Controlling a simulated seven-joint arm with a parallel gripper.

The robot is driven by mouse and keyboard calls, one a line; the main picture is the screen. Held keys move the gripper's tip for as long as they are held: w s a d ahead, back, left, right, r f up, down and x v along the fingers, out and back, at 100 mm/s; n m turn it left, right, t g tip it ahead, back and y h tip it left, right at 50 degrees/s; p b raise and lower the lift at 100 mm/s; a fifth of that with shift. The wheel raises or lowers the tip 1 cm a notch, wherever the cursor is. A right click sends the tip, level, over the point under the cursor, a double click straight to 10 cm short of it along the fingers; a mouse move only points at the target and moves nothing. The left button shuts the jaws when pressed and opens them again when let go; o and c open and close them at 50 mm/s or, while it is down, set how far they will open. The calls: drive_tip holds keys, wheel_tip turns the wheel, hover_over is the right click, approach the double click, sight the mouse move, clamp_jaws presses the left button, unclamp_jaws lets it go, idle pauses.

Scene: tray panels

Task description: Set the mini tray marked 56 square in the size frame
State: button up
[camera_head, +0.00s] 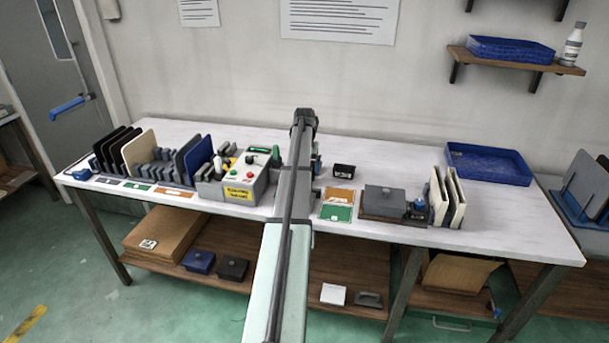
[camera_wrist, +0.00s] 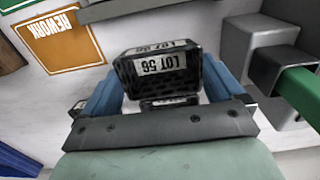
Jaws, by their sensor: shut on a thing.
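A black mini tray (camera_wrist: 158,72) with white labels reading LOT 56 is between the blue fingers of my gripper (camera_wrist: 160,88) in the wrist view. The lettering is upside down there. My gripper is shut on the tray, above the white bench top. In the head view my own arm hides the gripper's grip and the held tray. I cannot tell for sure which thing is the size frame. Grey square blocks (camera_wrist: 262,55) with a green handle (camera_wrist: 302,92) stand to the right of the tray in the wrist view, apart from it.
Right of my arm are a small black labelled box (camera_head: 344,170), an orange REWORK card (camera_head: 338,197), a green card (camera_head: 336,213) and a grey box (camera_head: 385,200). A control box (camera_head: 246,178) stands left. A blue tray (camera_head: 490,162) lies at the back right. Bench between is partly clear.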

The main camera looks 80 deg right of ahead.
drive_tip(key=shift+f, duration=1.45)
drive_tip(key=shift+f, duration=0.1)
drive_tip(key=o, duration=0.7)
wheel_tip(320, 180, up, 12)
drive_tip(key=shift+r, duration=0.1)
